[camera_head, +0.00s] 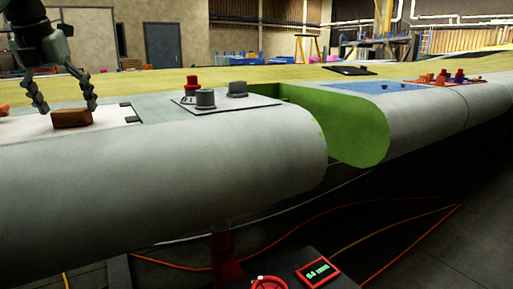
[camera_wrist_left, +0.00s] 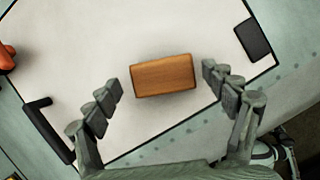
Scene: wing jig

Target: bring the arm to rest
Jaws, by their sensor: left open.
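My left gripper (camera_head: 65,93) hangs over the left part of the wing in the head view, with its fingers spread. A brown wooden block (camera_head: 71,118) lies below and between the fingertips on a white panel (camera_head: 30,127). In the left wrist view the block (camera_wrist_left: 163,75) lies flat on the panel (camera_wrist_left: 130,35), with a visible gap to the finger on each side. The gripper (camera_wrist_left: 168,92) is open and holds nothing. My right gripper is not in view.
A grey plate (camera_head: 222,104) with grey knobs and a red knob sits on the wing (camera_head: 150,170), right of the block. A green-faced gap (camera_head: 340,125) splits the wing. A blue mat (camera_head: 375,87) and red parts (camera_head: 440,79) lie farther right. An orange object (camera_wrist_left: 6,57) is left in the wrist view.

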